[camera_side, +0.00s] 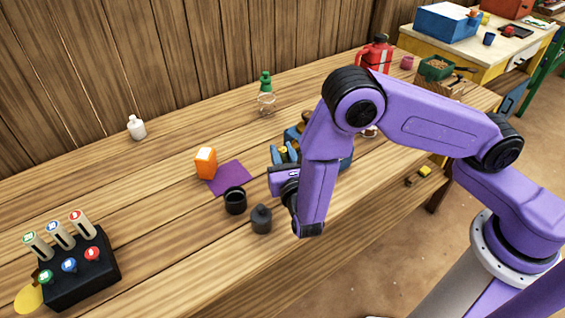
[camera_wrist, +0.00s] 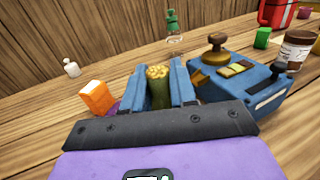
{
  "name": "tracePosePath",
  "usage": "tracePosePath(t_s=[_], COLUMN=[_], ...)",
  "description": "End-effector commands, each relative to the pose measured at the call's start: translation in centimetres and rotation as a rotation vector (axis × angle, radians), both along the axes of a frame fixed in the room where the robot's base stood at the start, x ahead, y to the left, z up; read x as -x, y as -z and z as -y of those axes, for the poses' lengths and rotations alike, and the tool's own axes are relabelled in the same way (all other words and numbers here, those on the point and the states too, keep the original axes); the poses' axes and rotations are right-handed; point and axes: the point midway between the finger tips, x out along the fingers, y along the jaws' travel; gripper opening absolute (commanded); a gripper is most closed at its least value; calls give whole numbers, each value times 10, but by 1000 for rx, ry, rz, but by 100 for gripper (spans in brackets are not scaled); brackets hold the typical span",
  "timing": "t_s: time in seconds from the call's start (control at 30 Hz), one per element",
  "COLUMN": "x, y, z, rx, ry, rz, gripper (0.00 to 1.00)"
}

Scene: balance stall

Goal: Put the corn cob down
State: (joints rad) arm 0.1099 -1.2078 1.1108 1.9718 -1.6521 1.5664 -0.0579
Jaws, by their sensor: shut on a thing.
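The corn cob (camera_wrist: 158,94), green with a yellow kernel top, stands upright between the two blue fingers of my gripper (camera_wrist: 162,80) in the wrist view. The fingers are shut on it from both sides. In the side view my gripper (camera_side: 284,155) is low over the wooden table, left of the blue balance.
A blue balance (camera_wrist: 245,92) with a brass knob stands close right of my gripper. An orange box (camera_side: 206,162), purple cloth (camera_side: 231,178), black cup (camera_side: 235,201) and dark grey weight (camera_side: 261,219) lie left. A black rack (camera_side: 80,280) stands further left.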

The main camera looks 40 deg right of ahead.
Motion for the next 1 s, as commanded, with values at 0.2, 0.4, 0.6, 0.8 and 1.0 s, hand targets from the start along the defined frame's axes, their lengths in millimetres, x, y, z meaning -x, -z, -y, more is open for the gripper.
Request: tracePosePath(t_s=[0.2,0.4,0.6,0.8,1.0], x=[-1,0,0,0,0], y=[26,31,32,34,34], z=[1,0,0,0,0], rx=[4,0,1,0,1], ry=[1,1,0,1,0], rz=[-2,0,0,-1,-1], gripper=[0,0,0,52,52])
